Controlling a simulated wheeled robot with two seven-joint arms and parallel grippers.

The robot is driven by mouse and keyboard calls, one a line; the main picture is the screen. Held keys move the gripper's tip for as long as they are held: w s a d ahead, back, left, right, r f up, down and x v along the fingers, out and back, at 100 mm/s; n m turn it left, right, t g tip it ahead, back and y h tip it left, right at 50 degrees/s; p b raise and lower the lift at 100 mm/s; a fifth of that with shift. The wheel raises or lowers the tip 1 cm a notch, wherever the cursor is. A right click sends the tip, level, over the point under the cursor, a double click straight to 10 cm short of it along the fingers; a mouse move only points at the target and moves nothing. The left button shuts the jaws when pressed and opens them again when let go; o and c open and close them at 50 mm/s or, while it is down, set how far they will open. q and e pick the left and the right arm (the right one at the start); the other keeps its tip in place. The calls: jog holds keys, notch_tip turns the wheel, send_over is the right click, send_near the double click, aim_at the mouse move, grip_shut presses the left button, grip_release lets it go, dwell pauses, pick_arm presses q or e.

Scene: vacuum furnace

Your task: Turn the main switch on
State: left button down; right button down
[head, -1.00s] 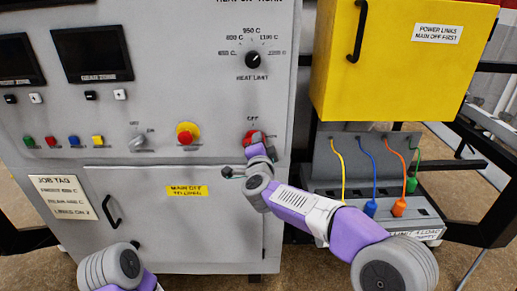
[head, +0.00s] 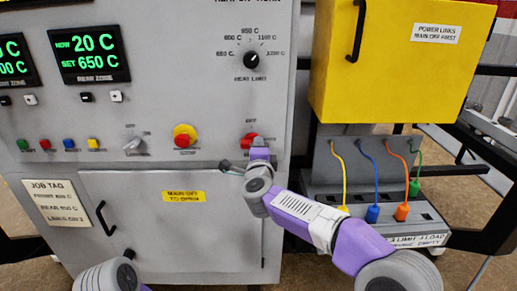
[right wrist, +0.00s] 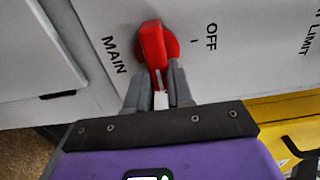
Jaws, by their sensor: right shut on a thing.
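The main switch (head: 248,140) is a red knob low on the right of the grey furnace front, below an OFF mark. My right gripper (head: 258,152) is at the switch, its arm coming up from the lower right. In the right wrist view the red handle (right wrist: 154,44) sits between the two grey fingers of my right gripper (right wrist: 157,88), which are shut on it. A white line on the handle points between the fingers, away from the OFF mark. Any ON mark is hidden. My left gripper is out of view.
The rear zone display (head: 88,55) is lit and reads 20 C and SET 650 C. A red emergency-type button on yellow (head: 185,136) and a heat limit dial (head: 251,60) are nearby. A yellow box (head: 395,70) and coloured plugs stand to the right.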

jog(key=shift+r, duration=0.1)
jog(key=c, duration=1)
grip_release()
jog(key=s, duration=0.7)
jog(key=shift+s, duration=0.3)
